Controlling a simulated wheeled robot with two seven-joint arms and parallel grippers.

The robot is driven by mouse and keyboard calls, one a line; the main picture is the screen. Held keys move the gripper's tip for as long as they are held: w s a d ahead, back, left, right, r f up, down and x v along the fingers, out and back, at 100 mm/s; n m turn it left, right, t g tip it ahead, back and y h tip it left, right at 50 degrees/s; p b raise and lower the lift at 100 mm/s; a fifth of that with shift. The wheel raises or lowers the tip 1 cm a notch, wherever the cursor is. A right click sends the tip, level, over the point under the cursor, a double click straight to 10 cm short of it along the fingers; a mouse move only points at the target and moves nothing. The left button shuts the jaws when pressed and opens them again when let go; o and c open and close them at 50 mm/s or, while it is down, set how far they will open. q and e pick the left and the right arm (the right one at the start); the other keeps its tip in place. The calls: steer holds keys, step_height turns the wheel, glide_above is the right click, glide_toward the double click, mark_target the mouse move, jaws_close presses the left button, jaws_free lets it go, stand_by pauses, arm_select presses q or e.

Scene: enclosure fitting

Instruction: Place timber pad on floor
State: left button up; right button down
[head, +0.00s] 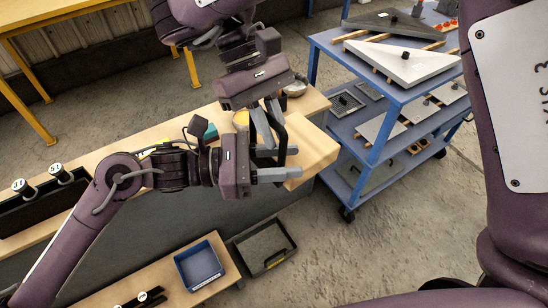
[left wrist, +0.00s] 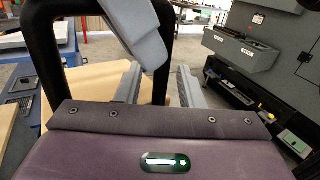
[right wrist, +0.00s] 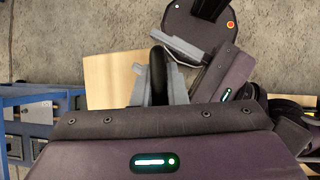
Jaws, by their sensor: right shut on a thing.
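The timber pad (head: 318,150) is a pale wooden block with a black loop handle. It shows beside the bench's right end in the head view and as a pale slab (right wrist: 108,78) in the right wrist view. My right gripper (head: 272,140) points down and is shut on the handle (right wrist: 157,70). My left gripper (head: 296,162) comes in sideways, with its fingers apart. In the left wrist view one post of the handle (left wrist: 162,85) shows between its fingers. The pad's underside is hidden, and I cannot tell its height above the concrete floor (head: 340,230).
A blue trolley (head: 385,95) with panels stands at the right. The wooden bench (head: 85,170) runs along the left, with a blue bin (head: 198,265) on its lower shelf. A dark tray (head: 265,247) lies beside that shelf.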

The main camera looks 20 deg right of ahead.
arm_select(q)
jaws_close()
steer(key=shift+r, duration=0.1)
arm_select(e)
steer(key=c, duration=1.4)
jaws_free()
steer(key=shift+o, duration=0.2)
